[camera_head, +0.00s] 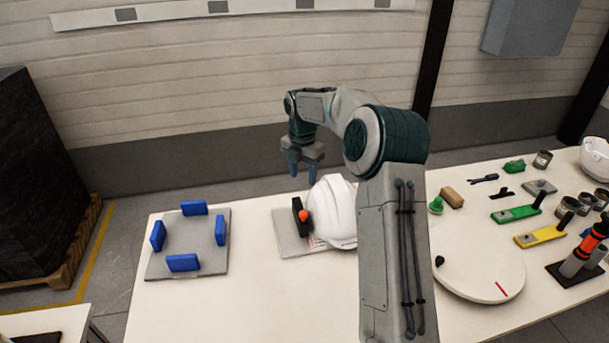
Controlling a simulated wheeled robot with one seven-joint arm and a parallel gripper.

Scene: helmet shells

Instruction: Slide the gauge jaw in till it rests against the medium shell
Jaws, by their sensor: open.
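A white helmet shell (336,208) sits on a grey gauge plate (284,226) in the middle of the table, its right side hidden behind my arm. I cannot tell its size class. A black upright jaw (297,212) with a red-orange knob (304,216) stands on the plate at the shell's left side. Whether the jaw touches the shell or a small gap remains, I cannot tell. My gripper (303,178) is open and empty, pointing down, above and slightly behind the jaw in the picture.
A grey plate (190,245) with several blue blocks stands at the left. A round white disc (478,272) lies right of my arm. Green (515,213) and yellow (542,236) gauges, tins and another white shell (595,158) crowd the right. The front left table is clear.

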